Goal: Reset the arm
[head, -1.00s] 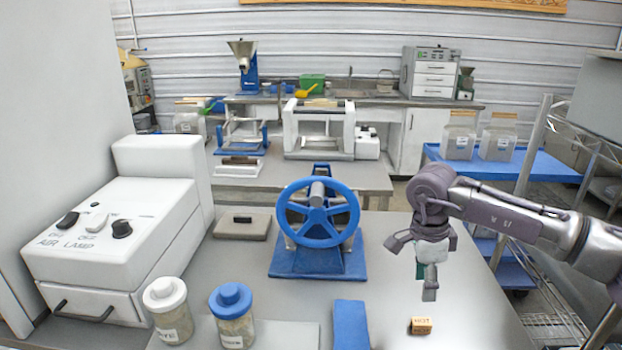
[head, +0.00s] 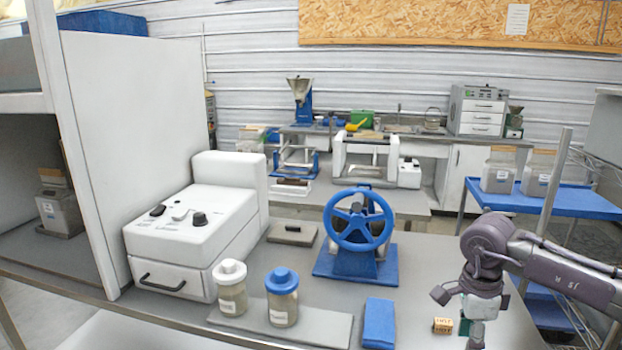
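My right arm comes in from the right in the head view, with its purple-grey links bent. Its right gripper (head: 459,315) hangs over the right front part of the bench, with its fingers spread and nothing visible between them. A small wooden block (head: 442,325) with printed letters lies on the bench just left of the lower finger. I cannot tell the exact gap between them. My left arm and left gripper are not in view.
A blue handwheel device (head: 360,220) stands mid-bench (head: 420,270). A blue pad (head: 379,323) lies in front. A blue cart (head: 560,196) stands behind my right arm.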

